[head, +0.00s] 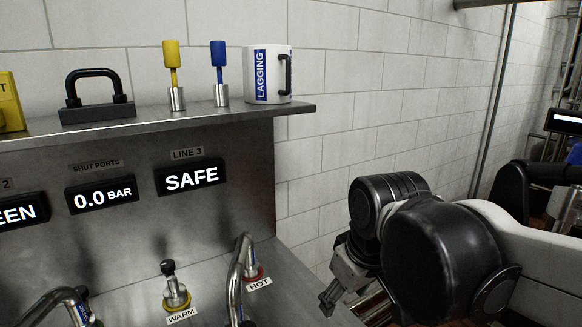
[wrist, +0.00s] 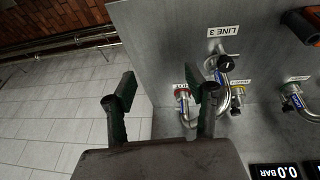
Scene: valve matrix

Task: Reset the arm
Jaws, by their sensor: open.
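My gripper (head: 338,285) is at the lower right in the head view, to the right of the steel valve panel and apart from it. Part of it is hidden behind my own arm. In the wrist view my gripper (wrist: 158,88) has its two dark fingers spread apart with nothing between them. Beyond the fingers are the panel's edge and the bent pipe labelled HOT (wrist: 238,95). This pipe also shows in the head view (head: 238,275), left of my gripper.
A valve labelled WARM (head: 176,292) stands left of the HOT pipe. Displays read SAFE (head: 191,177) and 0.0 BAR (head: 102,196). The shelf (head: 220,120) carries a LAGGING mug (head: 268,75), blue and yellow handled tools, and a black-handled block (head: 96,96).

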